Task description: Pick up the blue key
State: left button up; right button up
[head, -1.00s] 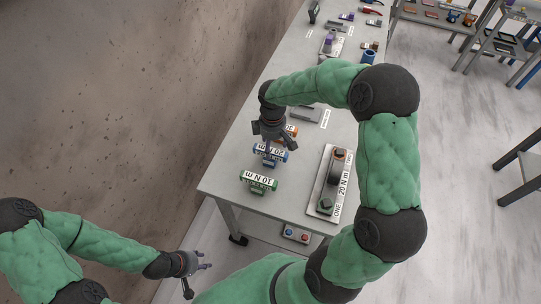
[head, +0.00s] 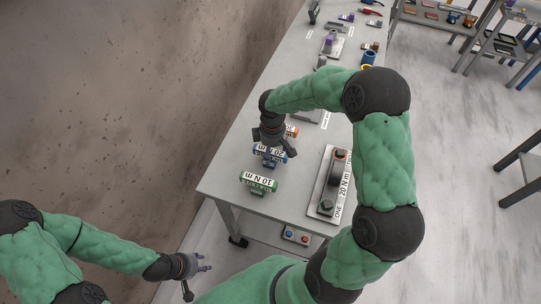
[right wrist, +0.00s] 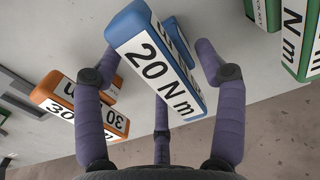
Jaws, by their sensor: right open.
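The blue key (head: 268,156) is a blue block with a white label reading 20 N m. It lies on the grey table between a green and an orange key. My right gripper (head: 272,146) is over it with fingers pointing down. In the right wrist view the blue key (right wrist: 158,62) sits among my three spread purple fingers. The gripper is open; I cannot tell whether any finger touches the key. My left gripper (head: 197,272) is open and empty, low beside the table's near end.
The green 10 N m key (head: 258,182) lies nearer, the orange 30 N m key (right wrist: 80,103) farther along. A plate with a bolt (head: 328,185) is to the right on the table (head: 290,205). More items stand at the far end. A wall runs along the left.

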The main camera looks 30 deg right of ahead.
grip_shut()
dwell(0.3)
